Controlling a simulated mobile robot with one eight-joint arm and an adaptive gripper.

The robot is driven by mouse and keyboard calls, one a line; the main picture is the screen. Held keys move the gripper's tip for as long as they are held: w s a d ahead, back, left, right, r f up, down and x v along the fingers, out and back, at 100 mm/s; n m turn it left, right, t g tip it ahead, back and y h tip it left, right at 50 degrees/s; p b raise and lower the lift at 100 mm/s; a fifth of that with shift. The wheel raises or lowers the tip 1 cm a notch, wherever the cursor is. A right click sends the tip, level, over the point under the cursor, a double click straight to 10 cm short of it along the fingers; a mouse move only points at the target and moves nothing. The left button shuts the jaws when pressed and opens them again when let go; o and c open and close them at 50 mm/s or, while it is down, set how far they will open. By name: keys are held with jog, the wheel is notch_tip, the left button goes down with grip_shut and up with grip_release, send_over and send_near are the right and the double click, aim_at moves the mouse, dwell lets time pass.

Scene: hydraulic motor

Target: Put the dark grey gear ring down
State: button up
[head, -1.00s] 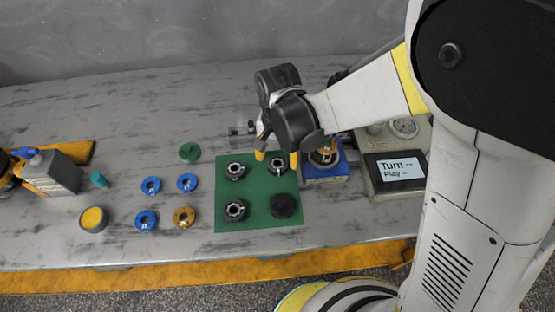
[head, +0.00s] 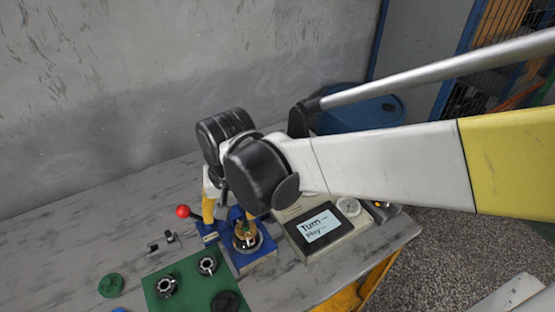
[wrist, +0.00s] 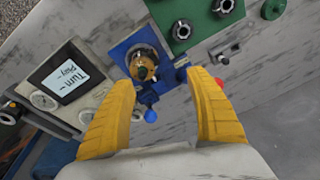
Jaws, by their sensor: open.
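Dark grey gear rings sit on the green mat (head: 187,291): one gear ring (head: 166,286) at the left and another gear ring (head: 208,264) nearer the blue fixture. They also show in the wrist view, as a left ring (wrist: 182,29) and a right ring (wrist: 223,5). I cannot tell which is the task's ring. My gripper (head: 229,213) is above the blue fixture (head: 264,257), beside the mat. In the wrist view my gripper (wrist: 161,79) has its yellow fingers wide apart, with nothing between them. A brass-coloured part (wrist: 143,68) sits in the fixture.
The table behind the mat is mostly clear.

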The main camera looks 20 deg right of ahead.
jog(key=s+d+r+t, duration=0.2)
jog(key=s+d+r, duration=0.1)
jog(key=d, duration=0.5)
jog(key=s+d+r+n+t, duration=0.1)
jog(key=s+d+r+t, duration=0.1)
jog(key=d, duration=0.6)
jog(key=shift+s+r+t+h, duration=0.4)
jog(key=shift+s+t, duration=0.2)
jog(key=shift+s, duration=0.4)
